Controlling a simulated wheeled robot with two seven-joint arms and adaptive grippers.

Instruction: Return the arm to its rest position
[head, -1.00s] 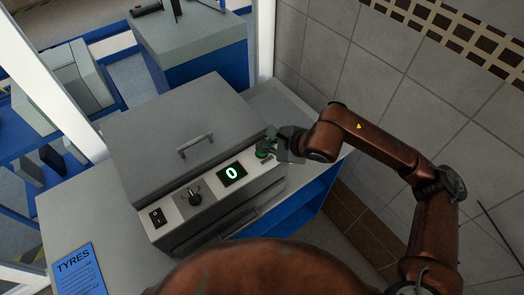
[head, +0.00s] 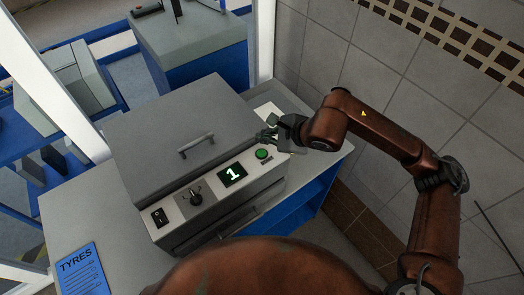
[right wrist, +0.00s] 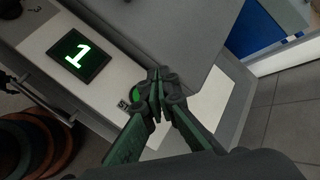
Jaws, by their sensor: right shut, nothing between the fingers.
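My right arm comes in from the right in the head view. My right gripper (head: 270,134) is shut and empty, just above and beyond the green button (head: 263,154) on the machine's front panel. In the right wrist view the shut fingers (right wrist: 160,92) partly cover the green button (right wrist: 134,96). The grey machine (head: 165,130) has its lid down. Its display (head: 232,174) reads 1, and the same display (right wrist: 79,56) shows large in the right wrist view. My left gripper is not in view.
The machine stands on a grey bench (head: 85,205) with a blue TYRES sheet (head: 82,272) at the left. A knob (head: 195,197) and a switch (head: 160,217) sit on the panel. A tiled wall (head: 360,50) rises behind my right arm. Another grey and blue unit (head: 190,45) stands behind.

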